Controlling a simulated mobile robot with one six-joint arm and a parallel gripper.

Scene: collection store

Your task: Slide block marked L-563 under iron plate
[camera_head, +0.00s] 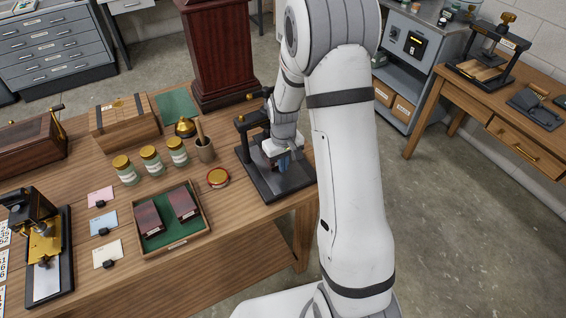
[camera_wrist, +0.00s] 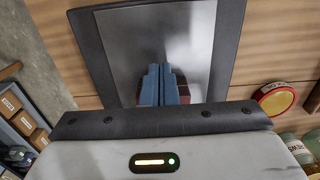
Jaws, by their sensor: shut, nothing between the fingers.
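A black press with a dark base (camera_head: 262,183) stands at the table's right end. My gripper (camera_head: 284,165) is low over this base, with its blue fingers pointing down. In the wrist view the fingers (camera_wrist: 162,84) are shut together over a grey metal plate (camera_wrist: 155,45) with a dark surround. Dark reddish edges of a block-like thing (camera_wrist: 183,91) show on both sides of the fingers; most of it is hidden and no mark can be read. Two dark red blocks, one left (camera_head: 148,218) and one right (camera_head: 183,204), lie in a green-lined tray (camera_head: 203,222). Their labels are too small to read.
A red-rimmed round tin (camera_head: 218,178) lies between tray and press. A brass-and-black device (camera_head: 43,240) stands at left. The table's right edge is close to the press.

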